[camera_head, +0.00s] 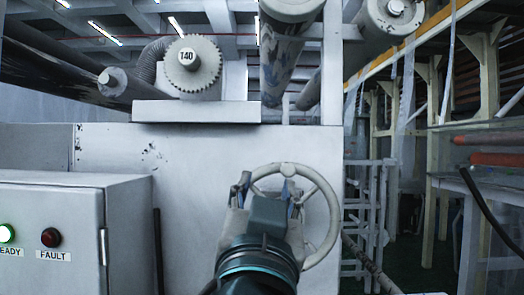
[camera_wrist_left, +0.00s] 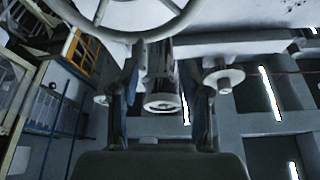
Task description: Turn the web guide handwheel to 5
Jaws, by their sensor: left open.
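The web guide handwheel (camera_head: 329,192) is a pale spoked wheel on the front of the light grey machine body, right of centre in the head view. Its left and lower parts are hidden behind my left gripper and arm. My left gripper (camera_head: 266,187) is open in front of the wheel, with its two fingers apart over the left and middle of it. In the left wrist view the wheel's rim (camera_wrist_left: 125,37) crosses the top, beyond the spread fingers (camera_wrist_left: 163,72). I cannot tell whether the fingers touch the rim. No number scale is readable. My right gripper is not in view.
A grey control box (camera_head: 60,225) with a lit green READY lamp (camera_head: 7,233) and a dark red FAULT lamp (camera_head: 50,237) stands at left. A toothed wheel marked T40 (camera_head: 190,66) and rollers (camera_head: 285,50) sit above. Racks (camera_head: 478,160) stand at right.

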